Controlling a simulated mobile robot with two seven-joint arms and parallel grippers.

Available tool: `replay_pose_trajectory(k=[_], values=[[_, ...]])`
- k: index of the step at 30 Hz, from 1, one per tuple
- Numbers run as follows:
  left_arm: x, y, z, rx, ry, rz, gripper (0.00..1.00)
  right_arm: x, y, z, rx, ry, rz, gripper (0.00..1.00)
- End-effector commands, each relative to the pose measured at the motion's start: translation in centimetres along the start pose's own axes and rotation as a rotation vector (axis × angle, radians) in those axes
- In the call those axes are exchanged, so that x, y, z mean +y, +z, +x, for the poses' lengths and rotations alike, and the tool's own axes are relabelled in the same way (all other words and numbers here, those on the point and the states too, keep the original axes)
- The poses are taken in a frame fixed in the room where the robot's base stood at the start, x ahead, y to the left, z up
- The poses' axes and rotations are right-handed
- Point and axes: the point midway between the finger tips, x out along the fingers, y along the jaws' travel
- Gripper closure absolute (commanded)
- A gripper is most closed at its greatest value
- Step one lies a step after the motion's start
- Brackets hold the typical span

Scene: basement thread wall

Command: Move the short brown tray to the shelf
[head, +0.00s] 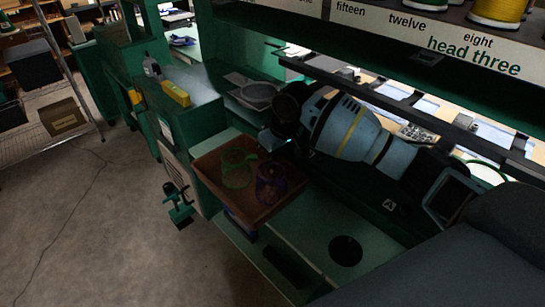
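The short brown tray (222,198) sits on the pale green worktop in the middle of the head view. It has low walls. A green mesh-like cup (236,170) and a dark purple cup-like item (270,184) stand inside it. My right arm comes in from the right, and its dark gripper (279,143) is at the tray's far right edge. The fingers are too dark to tell whether they are open, or whether they touch the tray. My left gripper is not in view.
A wire rack (45,85) with dark bins and a cardboard box stands at far left. A green shelf with lettered labels (430,40) and thread spools crosses the top right. A yellow block (176,94) and a grey bowl (258,94) lie behind the tray. The floor at left is clear.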

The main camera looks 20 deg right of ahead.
Motion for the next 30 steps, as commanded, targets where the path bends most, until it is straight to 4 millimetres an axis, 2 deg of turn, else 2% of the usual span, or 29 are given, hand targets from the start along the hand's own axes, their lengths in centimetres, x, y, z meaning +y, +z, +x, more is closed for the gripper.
replay_pose_trajectory(k=[11,17,26,30], values=[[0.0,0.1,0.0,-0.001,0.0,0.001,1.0,0.0,0.1,0.3,0.001,0.0,0.0,1.0],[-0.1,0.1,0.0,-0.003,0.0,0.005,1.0,0.0,0.1,0.3,0.001,0.001,0.0,0.76],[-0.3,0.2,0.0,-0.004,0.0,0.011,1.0,0.0,0.0,0.2,0.001,0.001,-0.001,0.76],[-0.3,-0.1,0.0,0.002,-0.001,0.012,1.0,0.0,-0.1,-1.1,0.005,0.001,-0.002,0.76]])
